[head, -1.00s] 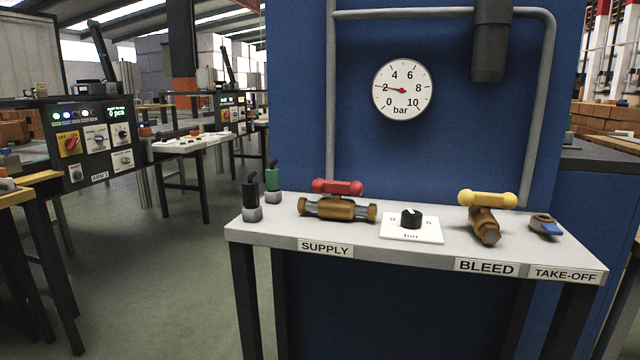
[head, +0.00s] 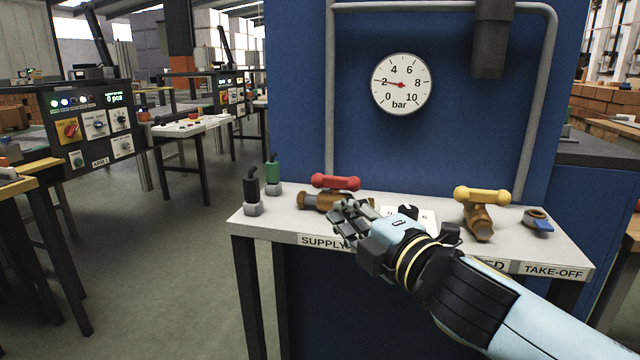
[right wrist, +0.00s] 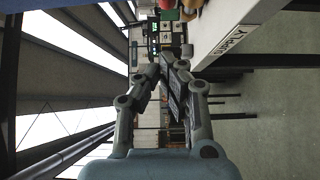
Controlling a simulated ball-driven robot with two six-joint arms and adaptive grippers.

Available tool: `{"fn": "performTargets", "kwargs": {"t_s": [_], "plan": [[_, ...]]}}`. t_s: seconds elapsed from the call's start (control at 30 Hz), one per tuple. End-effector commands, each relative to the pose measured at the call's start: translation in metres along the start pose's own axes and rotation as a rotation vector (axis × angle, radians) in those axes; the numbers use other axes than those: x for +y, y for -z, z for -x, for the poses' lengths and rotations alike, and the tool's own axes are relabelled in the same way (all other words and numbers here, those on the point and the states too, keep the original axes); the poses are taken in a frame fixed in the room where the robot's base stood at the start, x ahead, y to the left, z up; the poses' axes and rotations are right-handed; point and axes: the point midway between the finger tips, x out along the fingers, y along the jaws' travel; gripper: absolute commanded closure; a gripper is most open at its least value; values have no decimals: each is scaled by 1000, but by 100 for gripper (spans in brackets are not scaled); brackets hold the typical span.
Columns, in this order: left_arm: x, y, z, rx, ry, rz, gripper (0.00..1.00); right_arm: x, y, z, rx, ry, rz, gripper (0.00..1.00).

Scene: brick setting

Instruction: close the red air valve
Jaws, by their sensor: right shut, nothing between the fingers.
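The red air valve handle (head: 335,182) sits on a brass valve body (head: 318,200) above the SUPPLY label at the left of the grey bench. The handle lies crosswise in the picture, roughly along the brass body. My right gripper (head: 345,218) is in front of the brass body and below the red handle, and hides part of the body and label. In the right wrist view its fingers (right wrist: 172,78) are closed together and empty, with a bit of red at the top edge. I cannot tell whether they touch the valve. My left gripper is not in view.
The grey bench (head: 290,226) also carries a black knob (head: 407,211), a yellow BLEED valve (head: 482,196), a blue-handled take-off (head: 538,223) and black and green fittings (head: 252,190) at its left end. The gauge (head: 401,84) reads about 2 bar. Open floor lies left.

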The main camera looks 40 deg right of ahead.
Motion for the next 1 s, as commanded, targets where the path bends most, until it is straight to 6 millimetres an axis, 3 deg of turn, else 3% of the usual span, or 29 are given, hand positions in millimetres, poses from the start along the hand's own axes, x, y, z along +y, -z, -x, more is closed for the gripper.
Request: {"fn": "performTargets", "kwargs": {"t_s": [0.27,0.7,1.0], "plan": [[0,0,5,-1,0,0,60,2,0,-12,0,-1,-4,100],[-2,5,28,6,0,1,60,2,0,-101,-1,0,-5,100],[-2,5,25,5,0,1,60,-1,-26,-126,1,1,-3,100]]}}
